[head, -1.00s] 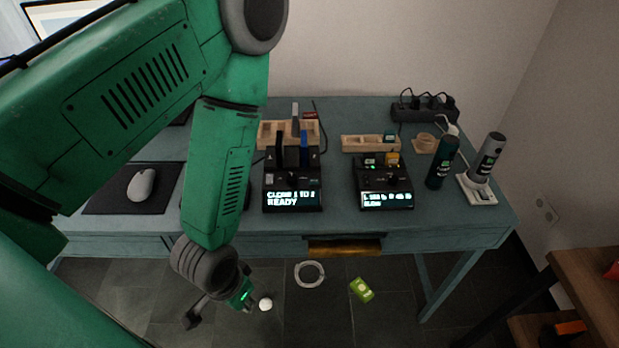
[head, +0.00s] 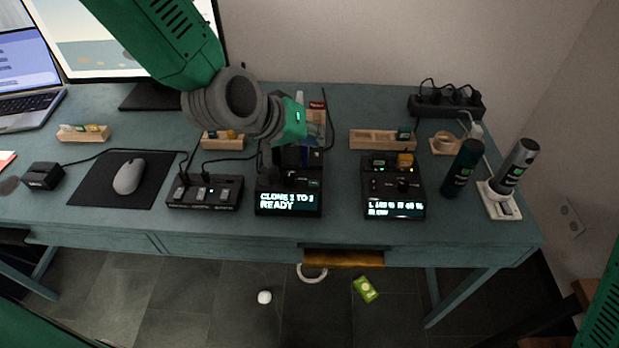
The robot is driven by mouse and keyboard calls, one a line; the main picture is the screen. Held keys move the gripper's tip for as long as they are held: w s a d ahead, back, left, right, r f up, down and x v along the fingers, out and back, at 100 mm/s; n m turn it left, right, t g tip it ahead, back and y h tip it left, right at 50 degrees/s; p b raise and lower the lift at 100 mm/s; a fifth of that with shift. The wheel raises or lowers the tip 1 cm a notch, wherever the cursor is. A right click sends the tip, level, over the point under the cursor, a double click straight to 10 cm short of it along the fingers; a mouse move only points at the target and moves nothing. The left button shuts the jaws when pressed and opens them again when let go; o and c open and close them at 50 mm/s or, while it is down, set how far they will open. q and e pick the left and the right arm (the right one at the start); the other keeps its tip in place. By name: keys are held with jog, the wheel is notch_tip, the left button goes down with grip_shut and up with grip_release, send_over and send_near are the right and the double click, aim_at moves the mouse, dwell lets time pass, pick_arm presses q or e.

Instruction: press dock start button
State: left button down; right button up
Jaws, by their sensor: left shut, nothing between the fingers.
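The black dock (head: 289,203) with the lit display "CLONE 1 TO 2 READY" stands in the middle of the desk. My left gripper (head: 283,163) is over the back part of this dock, pointing down, shut and empty. Its dark fingers blend with the dock, so I cannot tell whether they touch it. The gripper and wrist hide part of the dock's top; I cannot make out the start button clearly. A second dock (head: 393,190) with a lit display and a yellow piece in its top stands to the right. My right gripper is not in view.
A small switch box (head: 204,193) and a mouse (head: 129,176) on a dark mat lie to the left. Wooden trays (head: 380,139) stand behind the docks. An orange-brown drawer front (head: 343,258) shows below the desk edge.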

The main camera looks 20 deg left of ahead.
pick_arm(q)
jog(key=shift+a, duration=0.15)
jog(key=shift+f, duration=0.15)
jog(key=b, duration=0.7)
send_over(313, 183)
notch_tip(313, 183, down, 7)
jog(key=shift+r, duration=0.1)
jog(key=shift+f+b, duration=0.4)
jog(key=shift+f, duration=0.5)
jog(key=shift+f, duration=0.35)
